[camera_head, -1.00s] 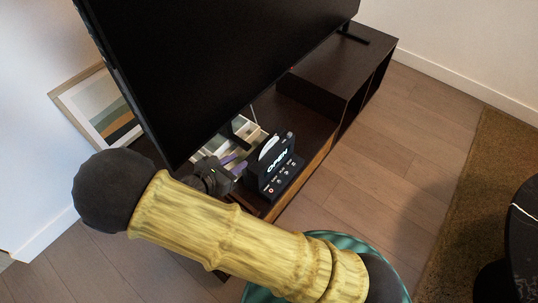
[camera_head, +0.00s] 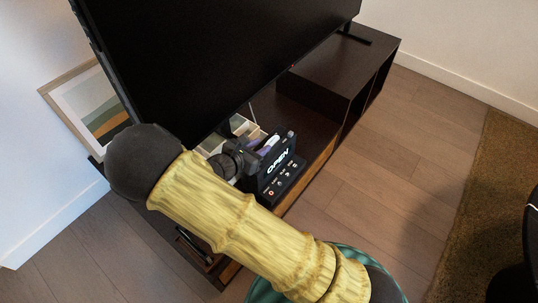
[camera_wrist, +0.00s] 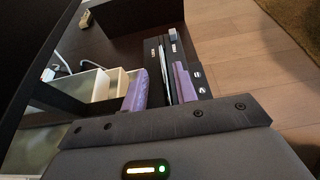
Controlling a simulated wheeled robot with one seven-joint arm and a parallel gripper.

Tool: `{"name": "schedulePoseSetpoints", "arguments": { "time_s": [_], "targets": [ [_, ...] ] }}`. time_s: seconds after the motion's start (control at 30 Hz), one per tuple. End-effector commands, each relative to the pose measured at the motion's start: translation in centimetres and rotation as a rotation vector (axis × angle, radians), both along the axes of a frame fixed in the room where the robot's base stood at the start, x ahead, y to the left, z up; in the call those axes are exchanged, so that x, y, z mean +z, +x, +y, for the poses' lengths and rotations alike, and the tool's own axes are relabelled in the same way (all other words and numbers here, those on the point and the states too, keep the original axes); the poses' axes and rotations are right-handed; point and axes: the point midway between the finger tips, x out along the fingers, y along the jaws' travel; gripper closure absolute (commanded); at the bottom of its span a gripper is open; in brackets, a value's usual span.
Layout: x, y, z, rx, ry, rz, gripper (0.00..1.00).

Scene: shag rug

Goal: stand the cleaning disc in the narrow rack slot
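The cleaning disc, a pale thin disc (camera_head: 271,143), stands on edge at the black rack with a lit "OPEN" front (camera_head: 280,172). In the wrist view the disc shows as a thin pale edge (camera_wrist: 165,80) beside the dark rack walls (camera_wrist: 181,52). It seems to sit between those walls, but how deep I cannot tell. My gripper (camera_head: 256,152) is at the rack's left side. In the wrist view its two purple fingers (camera_wrist: 161,88) are spread apart, one on each side of the disc edge, with a gap at the left finger. The disc's lower part is hidden.
The rack stands on a dark low cabinet (camera_head: 303,113). A large black television (camera_head: 200,60) overhangs closely behind my gripper. A beige divided box (camera_wrist: 103,84) lies left of the fingers. A framed picture (camera_head: 90,105) leans on the left wall.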

Motion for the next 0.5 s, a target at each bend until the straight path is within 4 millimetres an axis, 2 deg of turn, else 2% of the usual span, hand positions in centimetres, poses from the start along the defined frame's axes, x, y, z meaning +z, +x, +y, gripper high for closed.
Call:
{"name": "schedulePoseSetpoints", "arguments": {
  "time_s": [0.5],
  "targets": [
    [-0.61, 0.81, -0.72, 0.0, 0.001, -0.001, 0.71]
  ]
}}
